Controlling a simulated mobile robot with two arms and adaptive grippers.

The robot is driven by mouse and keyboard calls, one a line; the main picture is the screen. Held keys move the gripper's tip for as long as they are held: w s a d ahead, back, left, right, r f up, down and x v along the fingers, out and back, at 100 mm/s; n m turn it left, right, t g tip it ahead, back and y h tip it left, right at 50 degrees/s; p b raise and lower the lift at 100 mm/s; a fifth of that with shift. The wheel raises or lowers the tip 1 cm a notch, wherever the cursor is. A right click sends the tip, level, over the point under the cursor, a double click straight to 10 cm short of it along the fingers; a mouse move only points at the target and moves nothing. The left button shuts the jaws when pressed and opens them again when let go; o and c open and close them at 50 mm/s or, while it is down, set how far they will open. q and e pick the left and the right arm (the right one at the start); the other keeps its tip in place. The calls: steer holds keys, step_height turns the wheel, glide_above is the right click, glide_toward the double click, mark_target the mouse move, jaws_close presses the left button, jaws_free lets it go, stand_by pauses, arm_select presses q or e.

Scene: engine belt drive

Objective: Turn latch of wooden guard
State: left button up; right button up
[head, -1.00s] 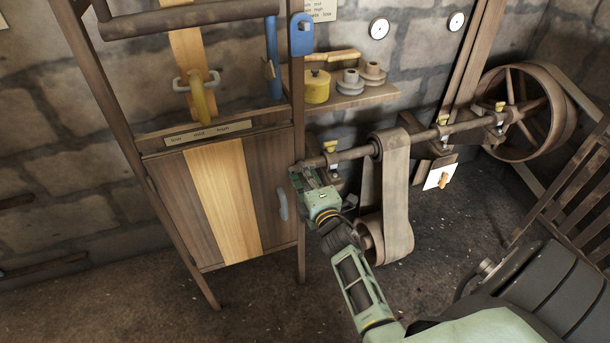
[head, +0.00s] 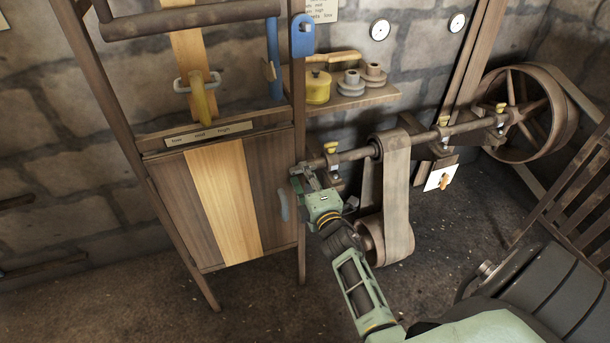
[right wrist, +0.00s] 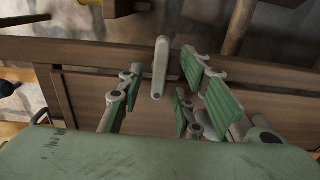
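The wooden guard (head: 224,200) is a planked panel with a pale middle board, set in a dark frame at left centre in the head view. A curved grey handle (head: 283,205) is on its right board. My right gripper (head: 303,178) is at the frame's right post, by the guard's upper right edge. In the right wrist view a pale grey bar (right wrist: 160,67), which looks like the latch, stands between the spread green fingers (right wrist: 160,98), apart from them. The gripper is open and empty. In the head view the gripper hides the latch. My left gripper is not in view.
A shaft (head: 350,154) with a hanging belt (head: 398,195) is just right of my right gripper. A shelf (head: 370,97) with a yellow pot (head: 317,87) is above. A large spoked wheel (head: 520,110) stands at the right. The floor below is clear.

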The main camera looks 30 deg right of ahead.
steer(key=v, duration=1.1)
steer(key=shift+s, duration=0.3)
steer(key=s+a+f+m+g+y, duration=0.1)
steer(key=s+a+f+m+g, duration=0.2)
steer(key=f, duration=0.8)
steer(key=s+a+f+m+g+y, duration=0.25)
steer(key=s+a+f, duration=0.2)
steer(key=f, duration=0.65)
steer(key=s+a+f+m+g+y, duration=0.1)
steer(key=s+a+f+m+g, duration=0.25)
steer(key=f, duration=0.75)
steer(key=s+f+m+g, duration=0.1)
steer(key=s+f, duration=0.4)
steer(key=s, duration=0.5)
steer(key=s+f+m+g, duration=0.1)
steer(key=s+f+g, duration=0.3)
steer(key=s, duration=0.6)
steer(key=s+f+m+g, duration=0.1)
steer(key=s+f, duration=0.4)
steer(key=s, duration=0.5)
steer(key=shift+f+m+g, duration=0.4)
steer(key=shift+g, duration=0.3)
